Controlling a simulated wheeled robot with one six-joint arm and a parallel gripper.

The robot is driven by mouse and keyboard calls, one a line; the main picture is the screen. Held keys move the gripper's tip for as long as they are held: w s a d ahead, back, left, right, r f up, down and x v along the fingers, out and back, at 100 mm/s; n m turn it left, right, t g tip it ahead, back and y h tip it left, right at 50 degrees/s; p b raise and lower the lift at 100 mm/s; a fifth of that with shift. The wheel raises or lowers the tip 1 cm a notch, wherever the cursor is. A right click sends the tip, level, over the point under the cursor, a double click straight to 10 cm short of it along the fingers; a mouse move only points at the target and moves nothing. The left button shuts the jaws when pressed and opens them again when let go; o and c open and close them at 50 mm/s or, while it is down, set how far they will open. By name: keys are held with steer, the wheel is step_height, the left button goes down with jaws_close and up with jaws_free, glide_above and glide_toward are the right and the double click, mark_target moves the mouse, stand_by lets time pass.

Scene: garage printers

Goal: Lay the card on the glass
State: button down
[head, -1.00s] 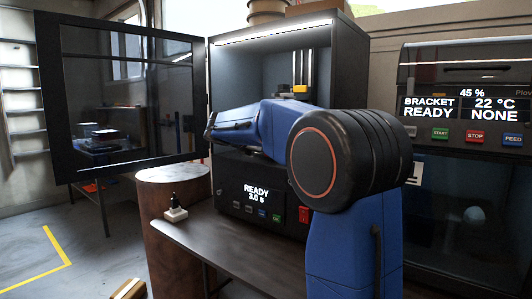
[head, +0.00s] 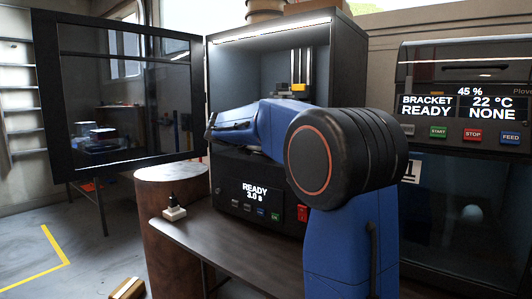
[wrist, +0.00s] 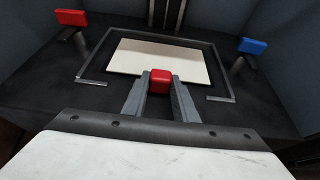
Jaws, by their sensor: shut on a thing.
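The cream card (wrist: 160,60) shows in the wrist view as a flat pale sheet inside a thin metal frame (wrist: 92,82). My gripper (wrist: 161,88) is shut on a red block-like tab (wrist: 161,80) at the card's near edge. The card lies over the dark bed, and the glass cannot be told apart beneath it. Whether the card touches the surface or hovers just above it is unclear. In the head view my gripper and the card are hidden behind my arm, which reaches into the open lit printer (head: 232,70).
In the wrist view a red knob (wrist: 72,18) stands left of the frame and a blue one (wrist: 253,46) right. The printer's glazed door (head: 125,90) is swung open to the left. A second printer (head: 470,70) stands right. A small black-and-white object (head: 174,207) sits on the bench.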

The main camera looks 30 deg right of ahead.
steer(key=shift+f, duration=0.4)
stand_by(0.4)
steer(key=c, duration=1.4)
jaws_free()
steer(key=shift+o, duration=0.2)
steer(key=shift+a, duration=0.1)
steer(key=v, duration=1.7)
steer(key=shift+s+a, duration=0.1)
steer(key=shift+s, duration=0.05)
